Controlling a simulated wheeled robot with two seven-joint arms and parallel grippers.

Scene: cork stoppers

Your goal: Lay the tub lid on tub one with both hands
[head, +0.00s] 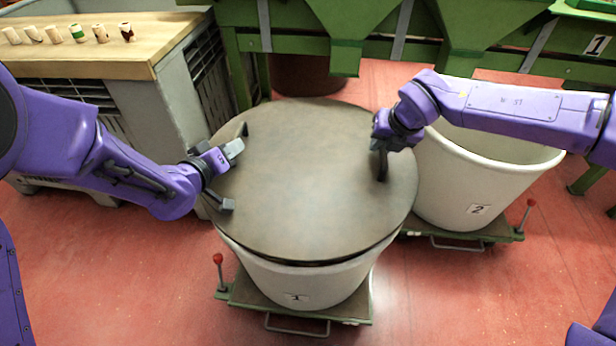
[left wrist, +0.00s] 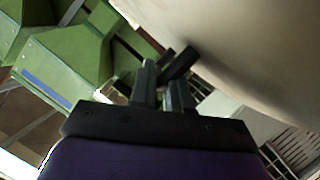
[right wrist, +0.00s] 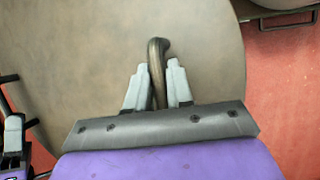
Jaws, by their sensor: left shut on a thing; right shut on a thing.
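The tub lid (head: 310,190) is a large round brown-grey disc, lying about level over tub one (head: 300,285), a white tub labelled 1. It hides the tub's opening. A thin dark line shows under its front edge; I cannot tell whether it touches the rim all round. My left gripper (head: 238,147) is at the lid's left side, shut on a dark handle that shows between its fingers in the left wrist view (left wrist: 180,62). My right gripper (head: 381,148) is at the right side, shut on the other lid handle, a curved dark bar in the right wrist view (right wrist: 158,65).
Tub two (head: 470,185), white and open, stands close at the right on a green trolley. Tub one's green trolley (head: 365,308) has a red-knobbed lever. Green machinery (head: 460,30) stands behind. A wooden board (head: 100,55) with several corks tops a grey crate. Red floor lies clear in front.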

